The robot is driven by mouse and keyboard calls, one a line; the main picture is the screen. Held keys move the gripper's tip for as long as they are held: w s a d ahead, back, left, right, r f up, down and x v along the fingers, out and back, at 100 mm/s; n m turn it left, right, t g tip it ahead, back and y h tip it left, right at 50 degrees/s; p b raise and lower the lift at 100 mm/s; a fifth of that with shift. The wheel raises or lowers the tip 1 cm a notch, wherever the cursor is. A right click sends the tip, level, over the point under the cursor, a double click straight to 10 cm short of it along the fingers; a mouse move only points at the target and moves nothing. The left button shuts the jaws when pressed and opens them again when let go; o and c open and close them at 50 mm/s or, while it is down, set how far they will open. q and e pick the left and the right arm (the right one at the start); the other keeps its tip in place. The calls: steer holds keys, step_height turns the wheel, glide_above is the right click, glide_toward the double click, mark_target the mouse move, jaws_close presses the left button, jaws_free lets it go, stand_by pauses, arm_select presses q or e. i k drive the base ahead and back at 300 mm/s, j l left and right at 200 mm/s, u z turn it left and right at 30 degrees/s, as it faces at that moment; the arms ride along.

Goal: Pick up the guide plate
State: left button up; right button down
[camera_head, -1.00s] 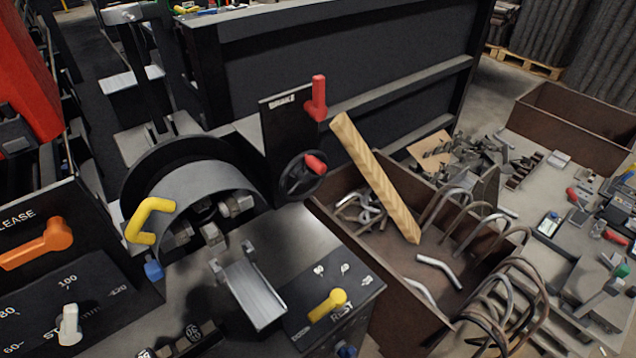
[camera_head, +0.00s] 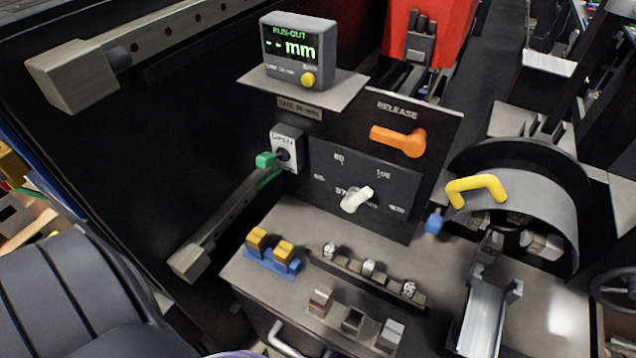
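I cannot tell for sure which part is the guide plate. A bright metal channel-shaped piece (camera_head: 484,318) sits at the lower right, in front of the round grey housing (camera_head: 535,205) with a yellow handle (camera_head: 476,188). Small metal blocks (camera_head: 320,301) stand in a row near the bench's front edge. A dark rail with several silver-topped pieces (camera_head: 368,268) lies behind them, and a blue holder with two yellow blocks (camera_head: 272,256) is to its left. Neither of my grippers shows in the head view.
Two long bars (camera_head: 78,76) jut out at the left. A dark ribbed object (camera_head: 75,300) fills the lower left. The bench top (camera_head: 310,235) has some bare room.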

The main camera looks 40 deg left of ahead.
mark_target(368, 268)
steer(key=u, duration=0.65)
steer(key=l+z, duration=0.1)
steer(key=z, duration=0.35)
steer(key=l+z, duration=0.1)
steer(key=z, duration=0.35)
steer(key=j+u, duration=0.15)
steer(key=u, duration=0.85)
steer(key=i+l, duration=0.05)
